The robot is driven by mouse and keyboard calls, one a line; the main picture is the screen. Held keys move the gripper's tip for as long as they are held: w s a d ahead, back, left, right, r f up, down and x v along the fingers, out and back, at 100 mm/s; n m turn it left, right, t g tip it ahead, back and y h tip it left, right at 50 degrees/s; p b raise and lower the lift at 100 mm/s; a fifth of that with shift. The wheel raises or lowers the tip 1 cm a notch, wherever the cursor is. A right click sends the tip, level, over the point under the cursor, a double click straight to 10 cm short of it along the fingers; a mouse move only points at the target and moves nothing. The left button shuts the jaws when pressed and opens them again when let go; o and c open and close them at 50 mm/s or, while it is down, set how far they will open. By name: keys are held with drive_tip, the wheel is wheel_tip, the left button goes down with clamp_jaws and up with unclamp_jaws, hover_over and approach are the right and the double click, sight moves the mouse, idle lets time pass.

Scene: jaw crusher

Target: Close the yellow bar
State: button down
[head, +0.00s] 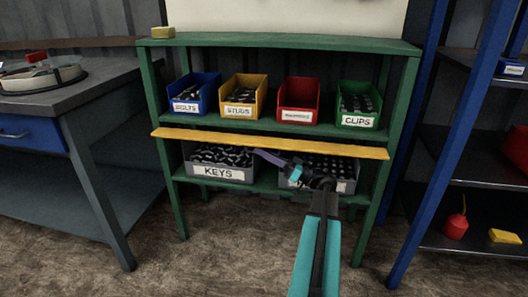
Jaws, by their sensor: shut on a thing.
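The yellow bar (225,137) is a long flat strip across the front of the green shelf unit (290,41), just below the upper row of bins. It spans nearly the full width and overhangs the left post slightly. In the picture its right end sits lower than its left. My gripper (257,152) reaches up from the lower right to the bar's lower edge, left of its middle, and is shut on it. The fingertips are small and partly merge with the bar's edge, so the exact hold is hard to see.
Blue, yellow, red and green bins stand above the bar. Below it are a grey KEYS bin (219,173) and another grey bin (344,185), partly hidden by my arm. A workbench (95,84) stands left, a blue-post rack (455,145) right. The floor in front is clear.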

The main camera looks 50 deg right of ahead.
sight(263, 142)
drive_tip(key=shift+a+r+m, duration=0.1)
drive_tip(key=shift+r+m, duration=0.05)
drive_tip(key=shift+m, duration=0.15)
drive_tip(key=r+m+h+p, duration=0.1)
drive_tip(key=m+p, duration=0.2)
drive_tip(key=a+r+m+h+p, duration=0.1)
drive_tip(key=m+h+p, duration=0.1)
drive_tip(key=m+p, duration=0.1)
drive_tip(key=s+r+m+h+p, duration=0.1)
drive_tip(key=m+h+p, duration=0.1)
drive_tip(key=m+p, duration=0.1)
drive_tip(key=shift+a+r+m, duration=0.15)
drive_tip(key=shift+a+m, duration=0.05)
drive_tip(key=shift+m, duration=0.5)
wheel_tip(263, 142, up, 2)
drive_tip(key=m+g+h+p, duration=0.1)
drive_tip(key=m+p, duration=0.4)
drive_tip(key=p, duration=0.2)
drive_tip(key=shift+d+m+g+h, duration=0.15)
drive_tip(key=shift+m+g+h, duration=0.25)
drive_tip(key=m+p, duration=0.1)
drive_tip(key=p, duration=0.1)
drive_tip(key=m+g+p, duration=0.1)
drive_tip(key=shift+w+d+r+p, duration=0.15)
drive_tip(key=shift+w+r+p, duration=0.05)
drive_tip(key=shift+r+p, duration=0.15)
drive_tip(key=shift+d+m+p, duration=0.1)
drive_tip(key=shift+m+p, duration=0.5)
drive_tip(key=shift+p, duration=0.25)
